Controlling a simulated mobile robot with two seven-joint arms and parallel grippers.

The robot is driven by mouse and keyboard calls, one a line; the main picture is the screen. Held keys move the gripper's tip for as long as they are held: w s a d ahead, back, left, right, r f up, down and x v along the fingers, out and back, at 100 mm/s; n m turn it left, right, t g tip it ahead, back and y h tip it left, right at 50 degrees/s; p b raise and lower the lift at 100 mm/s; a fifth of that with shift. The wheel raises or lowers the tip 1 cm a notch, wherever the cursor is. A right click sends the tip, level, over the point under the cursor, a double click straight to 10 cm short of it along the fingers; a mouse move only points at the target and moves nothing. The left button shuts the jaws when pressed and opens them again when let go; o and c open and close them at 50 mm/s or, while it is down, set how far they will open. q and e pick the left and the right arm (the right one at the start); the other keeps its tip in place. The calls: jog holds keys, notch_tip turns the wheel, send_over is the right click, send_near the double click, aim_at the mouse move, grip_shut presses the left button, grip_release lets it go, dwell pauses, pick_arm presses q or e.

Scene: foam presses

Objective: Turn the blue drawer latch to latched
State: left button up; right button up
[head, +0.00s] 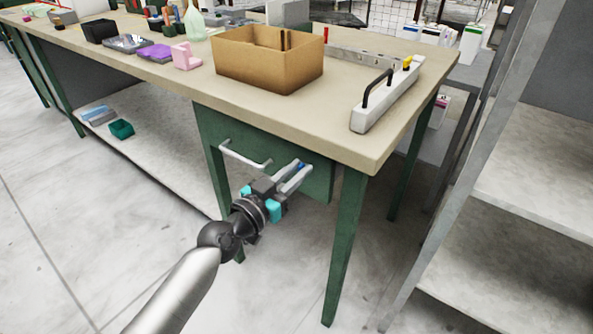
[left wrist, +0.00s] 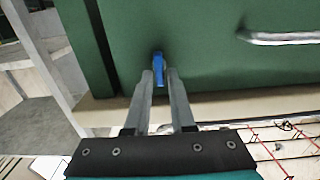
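The blue drawer latch (left wrist: 158,64) is a small bar on the green drawer front (left wrist: 215,65). Its long side runs nearly up and down in the left wrist view. In the head view the latch (head: 299,165) shows only as a bit of blue at my left fingertips. My left gripper (head: 297,170) points at the drawer front, right of the handle. In the left wrist view the fingers (left wrist: 160,78) stand a little apart, one on each side of the latch. A narrow gap seems to show beside the latch; firm contact cannot be made out. My right gripper is not in view.
The silver drawer handle (head: 245,158) is left of my gripper. A cardboard box (head: 268,62) and a white sealer with a black handle (head: 385,100) stand on the tabletop (head: 310,122) above. A green table leg (head: 346,240) and grey shelves (head: 530,190) are to the right.

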pick_arm(q)
grip_shut()
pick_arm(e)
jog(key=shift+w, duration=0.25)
pick_arm(q)
jog(key=shift+f+n, duration=0.1)
jog(key=shift+n, duration=0.5)
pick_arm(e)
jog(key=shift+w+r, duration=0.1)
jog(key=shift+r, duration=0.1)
pick_arm(q)
jog(key=shift+a+n, duration=0.1)
jog(key=shift+n, duration=0.2)
jog(key=shift+w+a+f+n+b, duration=0.1)
jog(key=shift+f+n+b, duration=0.1)
jog(key=shift+n, duration=2.45)
jog(key=shift+w+a+f+n+b, duration=0.1)
jog(key=shift+f+n, duration=0.15)
jog(key=shift+n, duration=2.45)
jog(key=shift+w+a+f+n+b, duration=0.1)
jog(key=shift+f+n, duration=0.1)
jog(key=shift+n, duration=2.45)
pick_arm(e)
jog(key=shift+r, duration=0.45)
